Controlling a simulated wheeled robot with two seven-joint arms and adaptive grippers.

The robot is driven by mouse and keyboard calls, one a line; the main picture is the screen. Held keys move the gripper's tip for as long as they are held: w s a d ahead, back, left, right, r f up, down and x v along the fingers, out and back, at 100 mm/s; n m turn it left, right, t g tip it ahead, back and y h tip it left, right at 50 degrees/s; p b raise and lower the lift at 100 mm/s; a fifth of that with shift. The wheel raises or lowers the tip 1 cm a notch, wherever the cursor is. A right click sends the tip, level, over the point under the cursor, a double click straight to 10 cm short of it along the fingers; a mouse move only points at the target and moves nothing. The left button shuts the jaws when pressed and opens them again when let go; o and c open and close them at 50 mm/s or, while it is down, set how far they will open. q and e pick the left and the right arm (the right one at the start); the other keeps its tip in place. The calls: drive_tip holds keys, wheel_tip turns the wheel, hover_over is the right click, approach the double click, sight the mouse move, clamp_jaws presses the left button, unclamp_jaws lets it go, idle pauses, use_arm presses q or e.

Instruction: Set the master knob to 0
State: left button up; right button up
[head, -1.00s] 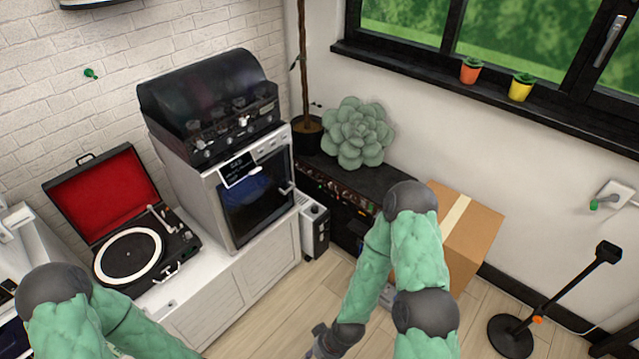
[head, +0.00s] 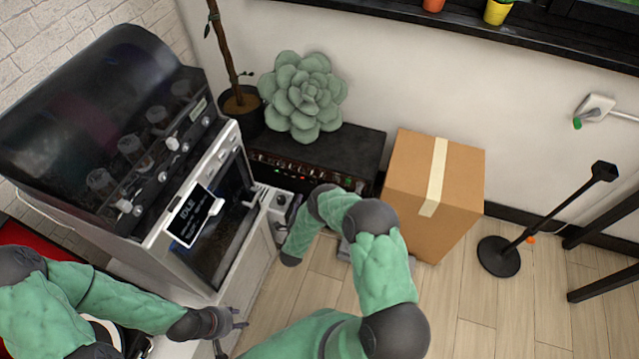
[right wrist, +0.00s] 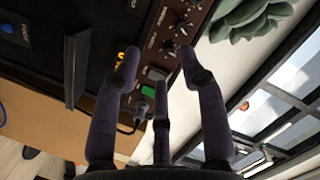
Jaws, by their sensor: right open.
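The black amplifier (head: 350,148) stands on the floor against the wall, with a brown front panel of small knobs. In the right wrist view its panel (right wrist: 176,62) is close, with several dark knobs (right wrist: 183,28), a rocker switch and a green-lit switch (right wrist: 147,91). The labels are too small to tell which knob is the master or where it points. My right gripper (right wrist: 160,68) is open and empty, its fingers spread in front of the panel near the knobs; no contact is visible. My left gripper (head: 236,322) is open and empty beside the white cabinet.
A cardboard box (head: 420,190) stands right of the amplifier. A succulent (head: 303,97) sits on top of it and a potted trunk (head: 240,105) stands behind.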

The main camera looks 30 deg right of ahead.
sight(322, 176)
drive_tip(key=w+d+h+b, duration=0.1)
drive_tip(key=w+d, duration=0.1)
drive_tip(key=d, duration=0.1)
drive_tip(key=w+d+m+b, duration=0.1)
drive_tip(key=w+d, duration=0.1)
drive_tip(key=d, duration=0.1)
drive_tip(key=w+d+r+h+b, duration=0.1)
drive_tip(key=d+b, duration=0.1)
drive_tip(key=d, duration=0.1)
drive_tip(key=shift+w+d+r+m+h, duration=0.1)
drive_tip(key=shift+w+d+m+h, duration=0.2)
drive_tip(key=shift+w+d+m, duration=0.1)
clamp_jaws()
